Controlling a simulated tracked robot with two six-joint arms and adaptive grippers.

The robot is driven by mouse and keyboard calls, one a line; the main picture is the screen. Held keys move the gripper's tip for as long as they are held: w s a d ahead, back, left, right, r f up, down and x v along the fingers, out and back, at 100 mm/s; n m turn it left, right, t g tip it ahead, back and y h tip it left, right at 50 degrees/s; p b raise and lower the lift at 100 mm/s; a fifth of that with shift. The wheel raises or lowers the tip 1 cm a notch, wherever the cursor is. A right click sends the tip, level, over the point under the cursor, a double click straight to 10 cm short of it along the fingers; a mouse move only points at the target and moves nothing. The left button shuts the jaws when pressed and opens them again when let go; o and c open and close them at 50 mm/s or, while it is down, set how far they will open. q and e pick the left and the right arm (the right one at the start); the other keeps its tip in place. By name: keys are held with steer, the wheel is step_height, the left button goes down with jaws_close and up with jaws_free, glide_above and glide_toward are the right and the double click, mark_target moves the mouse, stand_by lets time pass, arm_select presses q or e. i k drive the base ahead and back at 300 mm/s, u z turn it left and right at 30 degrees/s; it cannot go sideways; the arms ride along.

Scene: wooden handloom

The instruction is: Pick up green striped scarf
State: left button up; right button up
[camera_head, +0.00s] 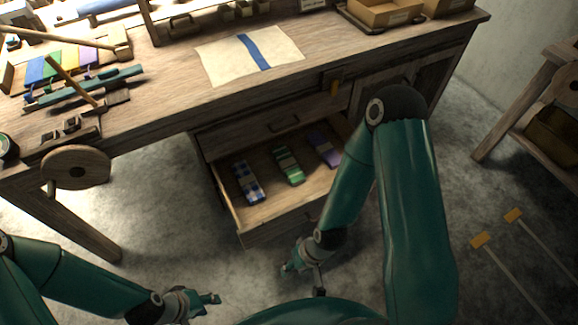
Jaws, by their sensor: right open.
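The green striped scarf (288,165) lies folded in the open drawer (235,205) under the loom table. It sits between a blue and white checked scarf (247,182) on its left and a purple scarf (324,148) on its right. My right gripper (302,277) is open and empty, in front of the drawer and apart from the scarves. My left gripper (212,299) is at the bottom of the view, left of the right one and away from the drawer. Its fingers are too small to tell whether they are open or shut.
The wooden table (180,105) carries a cream cloth with a blue stripe (250,54), loom parts and cardboard boxes (385,12). A wooden wheel (77,168) juts from its left front. A stand (540,105) is at the right.

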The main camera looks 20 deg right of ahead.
mark_target(288, 165)
steer(key=z, duration=0.05)
steer(key=i, duration=1)
steer(key=u, duration=0.05)
